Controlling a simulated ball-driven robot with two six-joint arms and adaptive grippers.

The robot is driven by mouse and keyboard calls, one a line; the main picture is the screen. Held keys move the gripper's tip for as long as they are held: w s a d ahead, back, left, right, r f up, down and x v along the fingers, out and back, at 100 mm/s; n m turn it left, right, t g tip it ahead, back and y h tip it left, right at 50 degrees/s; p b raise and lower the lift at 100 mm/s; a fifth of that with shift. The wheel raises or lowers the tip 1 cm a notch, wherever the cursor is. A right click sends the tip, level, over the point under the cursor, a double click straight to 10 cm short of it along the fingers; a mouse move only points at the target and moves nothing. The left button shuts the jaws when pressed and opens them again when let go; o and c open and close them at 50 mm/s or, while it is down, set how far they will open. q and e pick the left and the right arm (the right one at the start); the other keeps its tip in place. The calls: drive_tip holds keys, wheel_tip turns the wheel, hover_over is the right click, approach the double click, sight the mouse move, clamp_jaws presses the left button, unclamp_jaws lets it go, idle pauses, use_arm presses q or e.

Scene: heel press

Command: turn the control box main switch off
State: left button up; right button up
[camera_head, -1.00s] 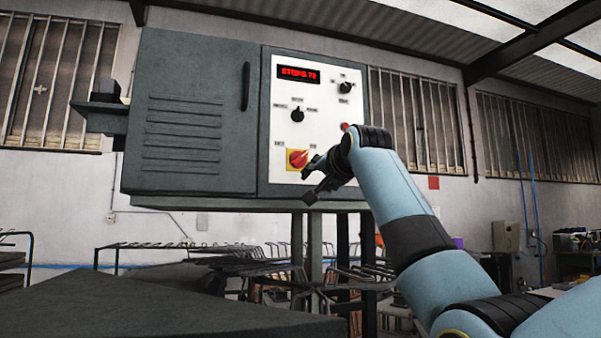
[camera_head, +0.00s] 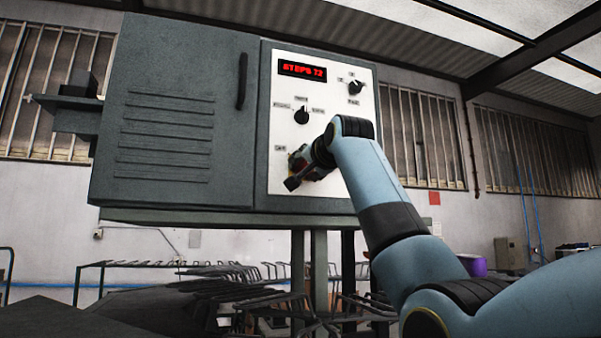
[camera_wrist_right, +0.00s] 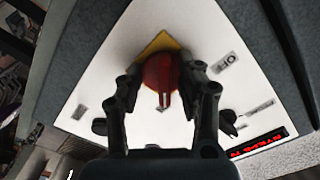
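The control box (camera_head: 150,175) is a grey cabinet with a white front panel (camera_head: 343,108). Its main switch (camera_wrist_right: 160,73) is a red knob on a yellow plate (camera_wrist_right: 158,43), low on the panel. In the right wrist view the knob's ridge points down the picture, and an OFF label (camera_wrist_right: 225,63) lies to its right. My right gripper (camera_head: 299,170) is at the switch and hides most of it in the head view. In the wrist view its fingers (camera_wrist_right: 163,78) are spread, one on each side of the knob; whether they touch it is unclear. My left gripper is out of view.
A red display (camera_head: 302,70) and two black selector knobs, one on the left (camera_head: 302,115) and one on the right (camera_head: 356,87), sit above the switch. Wire racks (camera_head: 130,264) and a dark surface (camera_head: 40,318) stand below.

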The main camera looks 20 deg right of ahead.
drive_tip(key=shift+s+a+r, duration=0.1)
drive_tip(key=shift+s+r, duration=0.2)
drive_tip(key=shift+s, duration=0.25)
drive_tip(key=shift+c, duration=1.3)
drive_tip(key=shift+w, duration=0.1)
drive_tip(key=shift+c, duration=1.2)
drive_tip(key=shift+w+f, duration=0.1)
clamp_jaws()
drive_tip(key=shift+n, duration=1.3)
drive_tip(key=n, duration=0.3)
drive_tip(key=shift+n, duration=0.3)
drive_tip(key=n, duration=0.6)
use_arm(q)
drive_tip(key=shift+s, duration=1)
use_arm(e)
drive_tip(key=n, duration=0.5)
drive_tip(key=shift+f+n, duration=0.1)
drive_tip(key=shift+n, duration=0.2)
